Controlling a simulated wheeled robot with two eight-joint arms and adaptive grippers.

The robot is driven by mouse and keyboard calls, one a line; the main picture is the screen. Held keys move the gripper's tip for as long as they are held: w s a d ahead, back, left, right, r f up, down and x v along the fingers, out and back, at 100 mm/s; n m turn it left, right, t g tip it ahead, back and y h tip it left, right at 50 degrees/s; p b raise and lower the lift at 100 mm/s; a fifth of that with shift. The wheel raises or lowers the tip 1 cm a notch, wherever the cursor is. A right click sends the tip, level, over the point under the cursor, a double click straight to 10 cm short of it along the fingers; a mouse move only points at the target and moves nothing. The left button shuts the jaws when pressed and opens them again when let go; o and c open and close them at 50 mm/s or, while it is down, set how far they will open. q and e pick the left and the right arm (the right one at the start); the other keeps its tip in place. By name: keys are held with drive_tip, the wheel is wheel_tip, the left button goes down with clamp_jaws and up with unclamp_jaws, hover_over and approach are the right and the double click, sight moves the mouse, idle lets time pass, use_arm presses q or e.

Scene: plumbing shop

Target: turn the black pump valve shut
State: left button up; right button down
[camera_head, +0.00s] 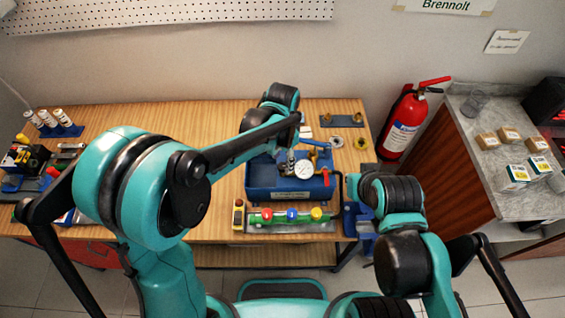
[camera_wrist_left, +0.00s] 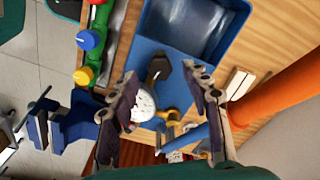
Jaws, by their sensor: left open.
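The blue pump tank (camera_head: 262,192) stands on the wooden bench, with a round white gauge (camera_head: 303,169) on top. In the left wrist view the tank (camera_wrist_left: 150,50) fills the top middle and the gauge (camera_wrist_left: 144,108) is partly behind one finger. A small dark knob-like part (camera_wrist_left: 158,68) by the gauge looks like the black pump valve; its exact turn cannot be read. My left gripper (camera_wrist_left: 163,80) is open, with its fingers on either side of that part; contact cannot be told. My right gripper is out of view.
A green manifold with red, blue and yellow knobs (camera_head: 292,215) lies before the tank. A blue vise (camera_head: 362,222) is at the bench's front right corner. A fire extinguisher (camera_head: 402,125) stands behind right. An orange cylindrical thing (camera_wrist_left: 280,95) is close in the wrist view.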

use_arm(q)
drive_tip(key=shift+f, duration=1.1)
clamp_jaws()
drive_tip(key=shift+m, duration=0.3)
drive_tip(key=m+b, duration=0.1)
drive_tip(key=m, duration=0.1)
drive_tip(key=shift+m, duration=0.3)
drive_tip(key=m+b, duration=0.1)
drive_tip(key=m, duration=0.3)
drive_tip(key=shift+m, duration=0.3)
drive_tip(key=m+b, duration=0.1)
drive_tip(key=m, duration=0.3)
drive_tip(key=shift+m, duration=2)
